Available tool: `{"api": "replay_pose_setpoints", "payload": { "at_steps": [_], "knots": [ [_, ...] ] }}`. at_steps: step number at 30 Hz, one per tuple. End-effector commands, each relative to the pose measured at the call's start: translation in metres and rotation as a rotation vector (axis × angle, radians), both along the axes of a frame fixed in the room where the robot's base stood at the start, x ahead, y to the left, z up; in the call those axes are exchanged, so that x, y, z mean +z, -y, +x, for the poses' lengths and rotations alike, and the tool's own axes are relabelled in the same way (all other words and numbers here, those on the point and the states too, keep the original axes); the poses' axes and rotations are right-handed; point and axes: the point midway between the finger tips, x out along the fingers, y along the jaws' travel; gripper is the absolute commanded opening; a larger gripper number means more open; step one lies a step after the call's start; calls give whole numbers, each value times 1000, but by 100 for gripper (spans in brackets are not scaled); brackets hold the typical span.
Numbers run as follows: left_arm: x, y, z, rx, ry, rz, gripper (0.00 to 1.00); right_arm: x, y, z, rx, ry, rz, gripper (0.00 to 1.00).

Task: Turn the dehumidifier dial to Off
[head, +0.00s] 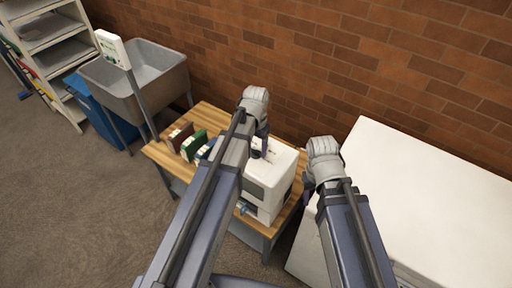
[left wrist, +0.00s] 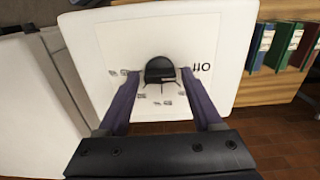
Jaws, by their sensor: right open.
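The dehumidifier (head: 278,178) is a white box on the wooden table. Its black dial (left wrist: 160,70) is on the pale top panel in the left wrist view, with the word Off (left wrist: 201,71) to its right and small marks around it. My left gripper (left wrist: 161,74) is open, its purple fingers on either side of the dial with a visible gap on each side. In the head view my left gripper (head: 262,148) is over the dehumidifier's top, and my arm partly hides the dial. My right gripper (head: 308,196) is open and empty, right of the dehumidifier.
Several binders (head: 193,147) stand on the wooden table (head: 211,115) left of the dehumidifier. A large white cabinet (head: 430,190) is close on the right. A grey sink (head: 150,78), a blue bin (head: 99,112) and shelves (head: 45,40) are at the left. A brick wall (head: 330,50) is behind.

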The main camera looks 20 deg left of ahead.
Motion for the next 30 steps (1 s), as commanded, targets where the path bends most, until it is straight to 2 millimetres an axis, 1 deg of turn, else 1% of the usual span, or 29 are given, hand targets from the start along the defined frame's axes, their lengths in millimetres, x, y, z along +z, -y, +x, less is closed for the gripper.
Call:
{"api": "replay_pose_setpoints", "payload": {
  "at_steps": [1,3,11,16,23,30],
  "knots": [
    [0,0,0,0,0,0,74,0,0,0,0,0,0,50],
    [0,0,0,-1,0,0,80,0,0,0,0,0,0,50],
    [1,0,0,-1,0,0,80,1,0,0,0,0,0,50],
    [7,0,0,-1,0,0,80,7,0,0,0,0,0,50],
    [31,0,0,-1,0,0,80,31,0,0,0,0,0,50],
    [63,0,0,-1,0,0,80,63,0,0,1,0,0,50]
  ]
}}
